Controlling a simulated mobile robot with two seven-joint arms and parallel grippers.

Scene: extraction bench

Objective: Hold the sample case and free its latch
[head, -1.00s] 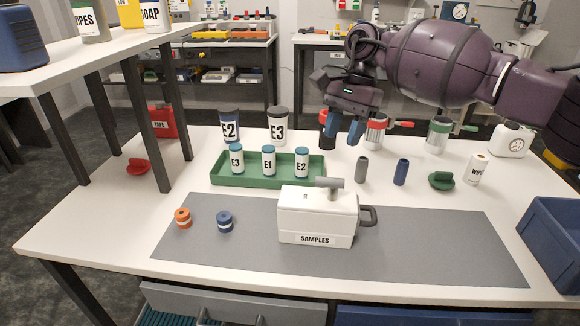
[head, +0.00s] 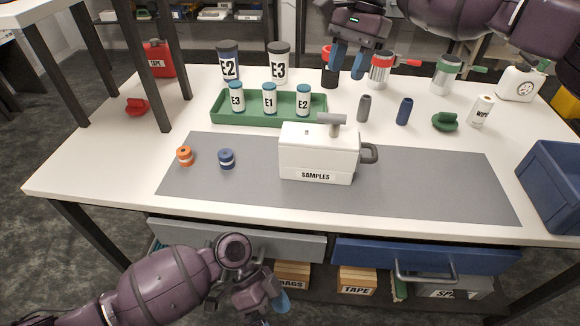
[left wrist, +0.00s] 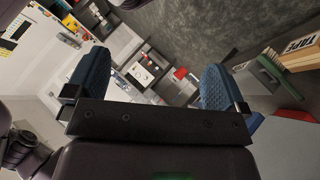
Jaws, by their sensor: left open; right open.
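The white sample case (head: 318,160), labelled SAMPLES, stands upright on the grey mat (head: 430,185). A grey T-shaped latch handle (head: 332,121) is on its top, and a dark grey handle (head: 369,153) sticks out on its right side. My right gripper (head: 347,74) is open and empty, above the back of the bench and well behind the case. My left gripper (head: 279,308) is low in front of the bench, below the table top and apart from the case. In the left wrist view its blue fingers (left wrist: 148,85) are spread with nothing between them.
A green tray (head: 225,118) with several labelled jars stands behind the case. Orange (head: 185,156) and blue (head: 226,158) lids lie on the mat's left. A blue bin (head: 555,175) is at the right edge. Drawers (head: 425,257) sit under the front edge. The mat's right side is clear.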

